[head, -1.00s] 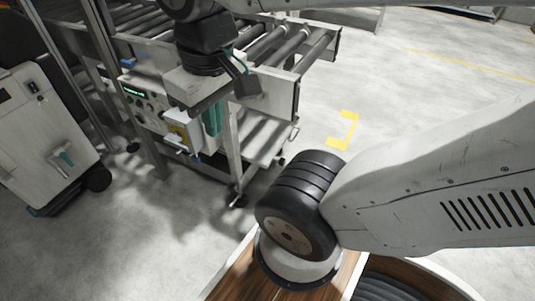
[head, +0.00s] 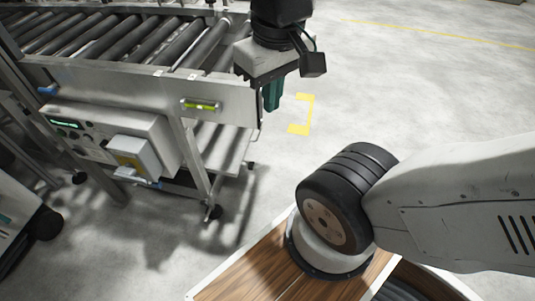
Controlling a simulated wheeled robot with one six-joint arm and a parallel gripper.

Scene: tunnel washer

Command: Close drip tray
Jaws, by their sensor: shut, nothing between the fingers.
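A pale flat metal tray (head: 228,150), which looks like the drip tray, sits low under the end of the roller conveyor and sticks out to the right past the front leg. I cannot tell how far it is pulled out. My gripper (head: 272,106) has green fingers that point down and are shut and empty. In the picture it is just right of the conveyor's end, above and right of the tray, with no visible contact. The gripper's mount hides part of the conveyor's corner.
The roller conveyor (head: 225,103) has a control box (head: 108,140) on its side and a thin leg (head: 197,165) on a caster. A white cabinet (head: 14,215) stands at left. Clear floor with a yellow corner mark (head: 308,112) lies to the right.

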